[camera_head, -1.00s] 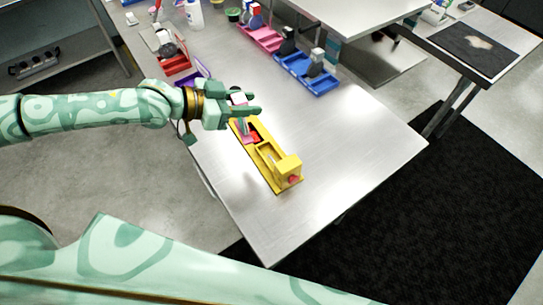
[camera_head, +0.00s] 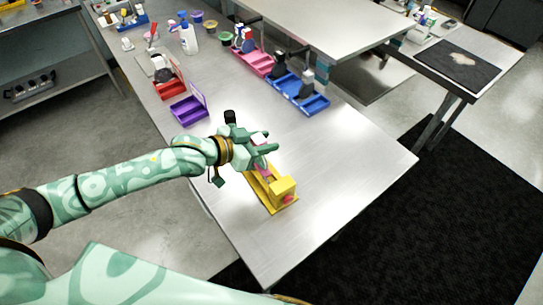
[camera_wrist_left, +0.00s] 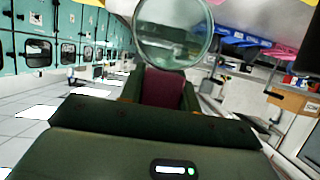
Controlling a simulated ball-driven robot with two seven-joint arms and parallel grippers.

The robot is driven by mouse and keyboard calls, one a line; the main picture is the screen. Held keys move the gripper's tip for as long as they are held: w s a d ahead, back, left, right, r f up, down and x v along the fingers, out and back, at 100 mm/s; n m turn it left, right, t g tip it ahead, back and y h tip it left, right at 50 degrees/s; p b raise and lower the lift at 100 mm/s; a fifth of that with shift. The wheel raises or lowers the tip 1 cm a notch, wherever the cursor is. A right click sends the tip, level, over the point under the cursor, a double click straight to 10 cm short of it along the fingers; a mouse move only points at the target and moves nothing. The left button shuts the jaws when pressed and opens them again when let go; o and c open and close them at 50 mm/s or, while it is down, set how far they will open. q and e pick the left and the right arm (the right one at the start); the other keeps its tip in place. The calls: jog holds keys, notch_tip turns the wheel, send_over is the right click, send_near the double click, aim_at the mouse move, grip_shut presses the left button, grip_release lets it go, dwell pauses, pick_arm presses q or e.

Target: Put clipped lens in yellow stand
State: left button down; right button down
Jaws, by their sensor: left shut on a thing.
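The clear round lens (camera_wrist_left: 173,32) stands above a dark maroon clip (camera_wrist_left: 163,88) in the left wrist view. My left gripper (camera_head: 270,148) is shut on the clip, which sits between its fingers. The yellow stand (camera_head: 284,187) is on the metal table in the head view, a long base with a raised block at its near end. My left gripper is over the far part of the stand and hides much of it. A bit of pink shows below the fingers. I cannot tell whether the clip touches the stand. My right gripper is not in view.
A purple tray (camera_head: 188,112), a red tray (camera_head: 170,88), a pink tray (camera_head: 256,64) and a blue tray (camera_head: 314,104) stand farther back on the table. A white bottle (camera_head: 189,40) is behind them. The table (camera_head: 345,165) is clear right of the stand.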

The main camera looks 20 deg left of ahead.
aim_at(261, 160)
pick_arm(q)
jog(key=shift+d+f+b, duration=0.15)
jog(key=shift+d+f, duration=0.2)
jog(key=shift+f, duration=0.55)
jog(key=shift+d+f+b, duration=0.15)
jog(key=shift+d+f, duration=0.15)
jog(key=shift+f, duration=0.65)
jog(key=shift+d+f+b, duration=0.15)
jog(key=shift+d+f, duration=0.2)
jog(key=shift+f, duration=0.55)
jog(key=shift+s+f, duration=0.1)
jog(key=shift+f, duration=0.05)
jog(key=c, duration=1)
grip_release()
jog(key=shift+s+a+r, duration=0.2)
jog(key=shift+r, duration=0.05)
jog(key=p+v, duration=0.1)
jog(key=v, duration=1)
jog(key=shift+s+a+p, duration=0.1)
jog(key=shift+s+p, duration=0.05)
jog(key=shift+p, duration=0.2)
